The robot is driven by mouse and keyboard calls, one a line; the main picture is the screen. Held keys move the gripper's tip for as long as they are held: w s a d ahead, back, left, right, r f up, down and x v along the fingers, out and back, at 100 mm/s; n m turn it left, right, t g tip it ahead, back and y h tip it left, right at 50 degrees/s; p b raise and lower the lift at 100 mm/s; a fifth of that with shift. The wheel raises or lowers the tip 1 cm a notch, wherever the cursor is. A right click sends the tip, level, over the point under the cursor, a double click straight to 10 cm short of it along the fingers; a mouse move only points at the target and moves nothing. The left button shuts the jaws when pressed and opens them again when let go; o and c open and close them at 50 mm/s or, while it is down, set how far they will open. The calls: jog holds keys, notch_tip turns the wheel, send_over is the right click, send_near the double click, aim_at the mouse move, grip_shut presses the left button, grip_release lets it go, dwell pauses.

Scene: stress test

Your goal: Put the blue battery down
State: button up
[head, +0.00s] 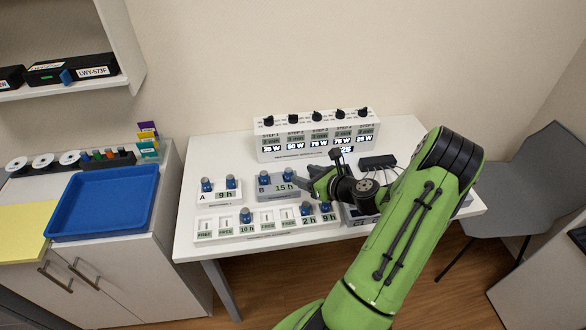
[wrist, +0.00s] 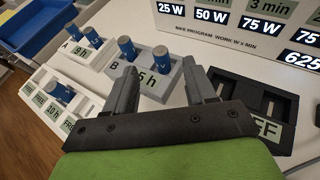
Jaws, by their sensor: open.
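Several blue batteries stand upright in holders on the white table. Two (head: 263,178) (head: 288,175) are in the grey station B (head: 276,191), whose display reads 15 h; they also show in the wrist view (wrist: 127,49) (wrist: 161,58). Two more (head: 206,184) (head: 231,182) are in the white station A, reading 9 h. Others (head: 245,215) (head: 307,208) (head: 325,207) stand in the white front rack (head: 268,236). My gripper (wrist: 160,68) is open, its fingers apart just in front of station B. I see no battery held between them. Which battery the task means cannot be told.
A white program panel (head: 317,138) with black knobs stands at the back. A black device (head: 378,162) is behind my arm. A blue tray (head: 104,202) lies on the left cabinet. Front rack slots marked FREE look empty. My arm hides the table's right part.

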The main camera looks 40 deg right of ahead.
jog(key=a+r+n+g+y, duration=0.1)
jog(key=a+r+n+g, duration=0.3)
jog(key=a+n, duration=0.65)
jog(key=a+r+n+g+y, duration=0.25)
jog(key=a+r+n, duration=0.25)
jog(key=a+n, duration=0.55)
jog(key=s+a+r+n+h, duration=0.1)
jog(key=s+a+r+n, duration=0.3)
jog(key=s+n, duration=0.3)
jog(key=s+a+r+n+g+h, duration=0.1)
jog(key=s+a+r+n+h, duration=0.1)
jog(key=s+a+r+n, duration=0.3)
jog(key=s+n, duration=0.3)
jog(key=s, duration=0.2)
jog(key=shift+a+r+g, duration=0.1)
jog(key=shift+r+g, duration=0.05)
jog(key=shift+g, duration=0.1)
